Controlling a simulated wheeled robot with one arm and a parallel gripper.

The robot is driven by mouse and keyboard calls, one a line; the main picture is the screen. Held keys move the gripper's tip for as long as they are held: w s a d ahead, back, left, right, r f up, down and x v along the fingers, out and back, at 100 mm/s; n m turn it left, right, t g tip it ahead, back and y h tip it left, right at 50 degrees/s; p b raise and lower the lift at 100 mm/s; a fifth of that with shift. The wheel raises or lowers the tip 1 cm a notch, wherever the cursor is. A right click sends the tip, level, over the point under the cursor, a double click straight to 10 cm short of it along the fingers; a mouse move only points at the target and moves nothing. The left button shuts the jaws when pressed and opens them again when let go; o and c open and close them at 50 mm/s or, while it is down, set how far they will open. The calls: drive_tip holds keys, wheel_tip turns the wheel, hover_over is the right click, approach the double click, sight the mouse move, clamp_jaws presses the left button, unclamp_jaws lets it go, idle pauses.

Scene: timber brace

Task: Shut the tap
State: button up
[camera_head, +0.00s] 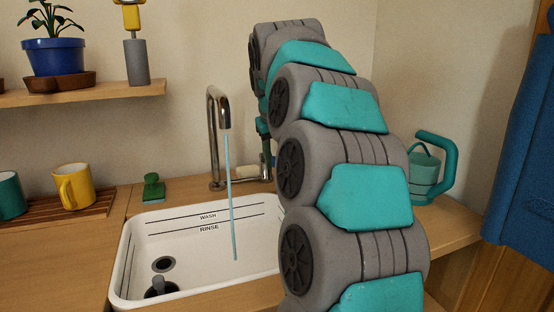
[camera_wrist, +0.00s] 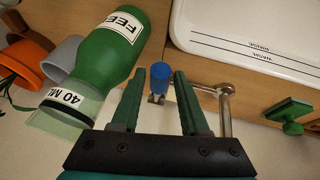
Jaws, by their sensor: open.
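The chrome tap (camera_head: 219,125) stands at the back of the white sink (camera_head: 125,262). A thin stream of water (camera_head: 231,195) runs from its spout into the sink. In the wrist view, the tap's chrome pipe (camera_wrist: 226,112) is right of my gripper, with a blue knob (camera_wrist: 158,76) on a chrome stub joined to it. My gripper (camera_wrist: 165,73) is open, and the blue knob shows between its two green fingers. I cannot tell whether the fingers touch it. In the head view my arm hides most of this area.
A green bottle labelled FEED (camera_wrist: 108,52) is close left of my fingers in the wrist view. A green scrubber (camera_head: 153,188) sits left of the tap. A yellow mug (camera_head: 75,186) stands at left, a teal watering can (camera_head: 432,165) at right. A shelf (camera_head: 100,93) hangs above.

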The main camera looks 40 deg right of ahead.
drive_tip(key=shift+w+d+f, duration=0.15)
drive_tip(key=shift+w+f, duration=0.05)
drive_tip(key=shift+f, duration=0.3)
clamp_jaws()
idle(1.2)
